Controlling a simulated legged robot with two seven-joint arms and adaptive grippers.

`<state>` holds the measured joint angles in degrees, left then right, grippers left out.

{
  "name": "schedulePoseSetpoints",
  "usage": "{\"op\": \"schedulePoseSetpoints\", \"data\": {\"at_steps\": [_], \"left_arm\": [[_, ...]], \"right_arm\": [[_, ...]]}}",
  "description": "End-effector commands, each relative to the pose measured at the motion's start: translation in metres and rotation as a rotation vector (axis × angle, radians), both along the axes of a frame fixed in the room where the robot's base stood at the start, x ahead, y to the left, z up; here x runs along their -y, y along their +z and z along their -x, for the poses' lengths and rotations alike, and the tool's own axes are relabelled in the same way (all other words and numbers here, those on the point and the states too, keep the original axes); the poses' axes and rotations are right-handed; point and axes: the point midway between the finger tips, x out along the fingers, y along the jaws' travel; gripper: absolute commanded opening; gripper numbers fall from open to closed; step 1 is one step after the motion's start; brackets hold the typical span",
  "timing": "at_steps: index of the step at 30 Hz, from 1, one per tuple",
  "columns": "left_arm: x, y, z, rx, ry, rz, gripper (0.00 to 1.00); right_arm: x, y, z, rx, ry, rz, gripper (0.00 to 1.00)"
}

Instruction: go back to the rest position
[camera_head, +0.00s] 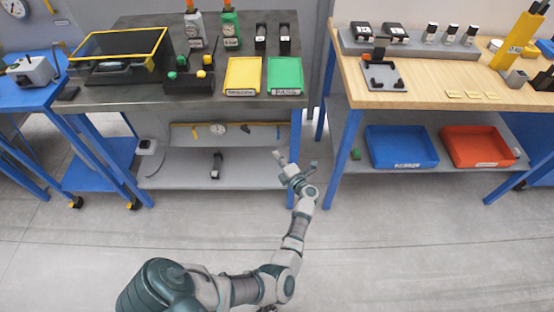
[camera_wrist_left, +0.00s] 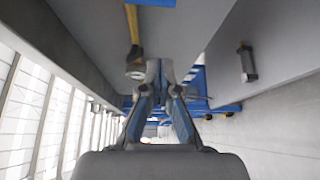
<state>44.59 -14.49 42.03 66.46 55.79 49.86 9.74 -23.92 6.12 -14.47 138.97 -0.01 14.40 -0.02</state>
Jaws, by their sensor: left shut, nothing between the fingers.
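My left gripper (camera_head: 288,165) is held out in front of the gap between the two benches, near the right end of the left bench's lower shelf. In the left wrist view its fingers (camera_wrist_left: 162,78) are together with nothing between them. My left arm (camera_head: 292,248) reaches up from the bottom of the head view. My right gripper does not show in either view.
The dark-topped bench (camera_head: 140,98) stands left, with yellow (camera_head: 243,74) and green (camera_head: 285,73) trays. The wooden-topped bench (camera_head: 430,88) stands right, with blue (camera_head: 400,147) and orange (camera_head: 478,147) bins below. The floor (camera_head: 400,240) in front is clear.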

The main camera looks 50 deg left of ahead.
Motion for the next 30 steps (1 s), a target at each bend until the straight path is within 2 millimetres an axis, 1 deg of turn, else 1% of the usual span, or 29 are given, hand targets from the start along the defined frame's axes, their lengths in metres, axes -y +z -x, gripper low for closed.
{"op": "schedulePoseSetpoints", "data": {"at_steps": [1,3,7,25,26,28,29,30], "left_arm": [[0.006,0.001,0.001,0.001,-0.001,0.002,0.00],[0.012,0.000,0.003,0.001,0.000,0.002,0.00],[0.017,-0.001,0.004,-0.001,0.002,0.001,0.00],[0.017,0.000,0.004,-0.002,-0.001,-0.005,0.00],[0.016,0.002,0.006,-0.006,-0.004,-0.016,0.00],[0.011,0.012,0.011,-0.026,-0.027,-0.080,0.00],[0.008,0.020,0.014,-0.042,-0.045,-0.129,0.00],[0.006,0.034,0.019,-0.070,-0.078,-0.211,0.00]], "right_arm": [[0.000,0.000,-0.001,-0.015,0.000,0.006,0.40],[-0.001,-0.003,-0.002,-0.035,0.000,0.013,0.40],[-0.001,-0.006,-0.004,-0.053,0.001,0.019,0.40],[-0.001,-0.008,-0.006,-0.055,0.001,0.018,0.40],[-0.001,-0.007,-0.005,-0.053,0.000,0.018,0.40],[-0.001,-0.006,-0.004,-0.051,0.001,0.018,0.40],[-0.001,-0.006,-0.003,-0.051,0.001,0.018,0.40],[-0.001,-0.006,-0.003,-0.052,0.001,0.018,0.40]]}}
